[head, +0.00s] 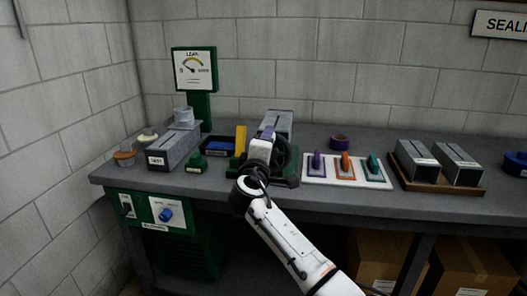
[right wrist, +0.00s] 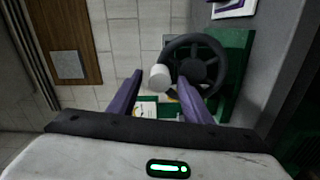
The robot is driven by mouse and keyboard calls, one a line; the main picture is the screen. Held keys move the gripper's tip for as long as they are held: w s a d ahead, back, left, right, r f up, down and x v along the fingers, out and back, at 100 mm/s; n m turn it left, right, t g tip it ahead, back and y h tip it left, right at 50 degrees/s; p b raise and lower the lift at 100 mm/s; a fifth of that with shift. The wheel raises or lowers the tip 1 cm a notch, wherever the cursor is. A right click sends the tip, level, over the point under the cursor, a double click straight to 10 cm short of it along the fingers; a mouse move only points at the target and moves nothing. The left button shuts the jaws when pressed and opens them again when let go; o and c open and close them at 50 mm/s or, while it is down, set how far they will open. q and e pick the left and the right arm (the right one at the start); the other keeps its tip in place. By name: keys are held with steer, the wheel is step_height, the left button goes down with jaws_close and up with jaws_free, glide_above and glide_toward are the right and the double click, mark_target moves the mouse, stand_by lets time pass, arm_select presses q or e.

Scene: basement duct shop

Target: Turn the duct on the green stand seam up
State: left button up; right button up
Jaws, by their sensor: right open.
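The grey duct (head: 281,121) sits on the green stand (head: 236,163) in the middle of the bench, partly hidden behind my right gripper; I cannot make out its seam. A black handwheel (head: 283,156) is on the stand's front. It also shows in the right wrist view (right wrist: 213,66), with a pale knob (right wrist: 159,78) on its rim. My right gripper (head: 268,131) is at the wheel. In the right wrist view its purple fingers (right wrist: 160,77) are open, with the knob between the tips in the picture; contact cannot be told. My left gripper is not in view.
Right are a white board (head: 336,182) with coloured-handled tools, a purple roll (head: 340,142) and two ducts on a wooden tray (head: 437,185).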

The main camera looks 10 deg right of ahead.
steer(key=v, duration=0.9)
steer(key=shift+s+b, duration=0.3)
steer(key=shift+s, duration=0.05)
steer(key=shift+a, duration=0.1)
